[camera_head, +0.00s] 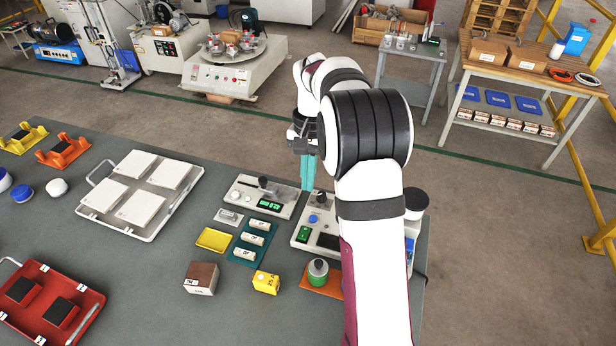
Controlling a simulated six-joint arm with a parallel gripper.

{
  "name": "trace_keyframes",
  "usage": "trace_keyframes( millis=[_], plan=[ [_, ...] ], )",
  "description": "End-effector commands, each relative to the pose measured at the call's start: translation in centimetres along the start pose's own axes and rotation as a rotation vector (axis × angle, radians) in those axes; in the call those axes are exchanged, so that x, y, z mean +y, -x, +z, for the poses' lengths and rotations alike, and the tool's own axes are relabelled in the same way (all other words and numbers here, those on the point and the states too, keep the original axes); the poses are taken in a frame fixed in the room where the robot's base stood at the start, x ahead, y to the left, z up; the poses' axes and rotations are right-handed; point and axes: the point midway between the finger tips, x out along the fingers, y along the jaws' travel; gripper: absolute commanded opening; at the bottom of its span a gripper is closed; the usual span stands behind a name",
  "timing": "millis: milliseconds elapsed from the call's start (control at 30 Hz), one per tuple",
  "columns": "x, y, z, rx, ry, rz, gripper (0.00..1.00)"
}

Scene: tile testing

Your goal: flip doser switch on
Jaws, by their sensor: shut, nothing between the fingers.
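Two grey bench devices stand near the far edge of the grey table, and I cannot tell for sure which is the doser. The right one (300,246) has a green switch-like part (304,233), a blue knob, a black knob and a dark panel. My arm hides its right side. The left one (240,206) has a lit green display (270,205) and pale knobs. My gripper (308,186) points down with teal fingers together and empty, just behind the right device. Fingertip contact and the switch position cannot be made out.
A yellow block (266,282), a brown-and-white block (201,278) and a teal tray (237,254) lie nearby. A white tray (90,207) with tiles and a red tray (91,303) are further left.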

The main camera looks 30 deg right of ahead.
Motion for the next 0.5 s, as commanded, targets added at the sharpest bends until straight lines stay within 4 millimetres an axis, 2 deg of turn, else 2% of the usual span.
trace_keyframes(
  millis=[333, 500],
  plan=[
    [0.0, 0.3, 0.0, 0.000, 0.000, -0.001, 0.00],
    [-0.3, 0.4, 1.5, -0.001, -0.002, -0.001, 0.00]
  ],
)
